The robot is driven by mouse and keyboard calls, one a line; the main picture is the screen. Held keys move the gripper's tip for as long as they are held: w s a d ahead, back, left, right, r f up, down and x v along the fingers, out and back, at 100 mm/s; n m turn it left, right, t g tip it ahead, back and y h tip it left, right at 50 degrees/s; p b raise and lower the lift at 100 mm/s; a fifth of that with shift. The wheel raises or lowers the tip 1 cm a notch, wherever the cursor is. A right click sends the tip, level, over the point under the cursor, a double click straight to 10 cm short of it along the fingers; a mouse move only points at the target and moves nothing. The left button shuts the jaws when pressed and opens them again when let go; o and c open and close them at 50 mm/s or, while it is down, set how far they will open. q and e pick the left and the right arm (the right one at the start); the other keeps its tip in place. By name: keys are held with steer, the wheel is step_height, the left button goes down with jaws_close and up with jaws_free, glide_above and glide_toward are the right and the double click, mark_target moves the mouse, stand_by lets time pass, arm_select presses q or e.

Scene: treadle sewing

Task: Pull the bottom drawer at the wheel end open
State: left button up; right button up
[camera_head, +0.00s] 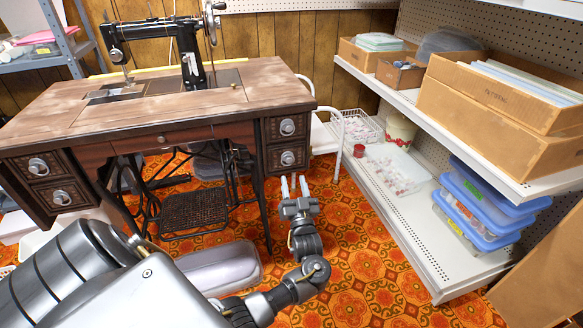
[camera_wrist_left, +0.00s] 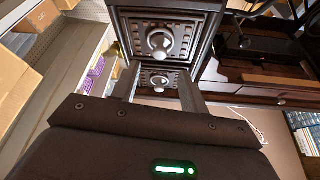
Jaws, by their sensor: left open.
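The sewing table (camera_head: 190,105) has two small dark drawers at its right end, the end with the machine's handwheel (camera_head: 212,8). The bottom drawer (camera_head: 274,160) has a round silver knob (camera_head: 287,158) and looks closed. The drawer above it (camera_head: 273,130) also looks closed. My left gripper (camera_head: 294,180) is open and empty, its fingers pointing towards the bottom drawer's front, apart from the knob. The left wrist view is upside down; there the bottom drawer's knob (camera_wrist_left: 160,40) shows just beyond the spread fingers (camera_wrist_left: 158,75). My right gripper is not in view.
A white shelf unit (camera_head: 420,215) with boxes and plastic tubs stands to the right. The iron treadle (camera_head: 193,210) is under the table. A pale rounded case (camera_head: 222,268) lies on the orange carpet beside my arm. The carpet right of the gripper is clear.

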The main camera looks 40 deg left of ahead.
mark_target(289, 162)
arm_select(q)
steer(key=b+x, duration=0.1)
steer(key=x, duration=0.6)
jaws_close()
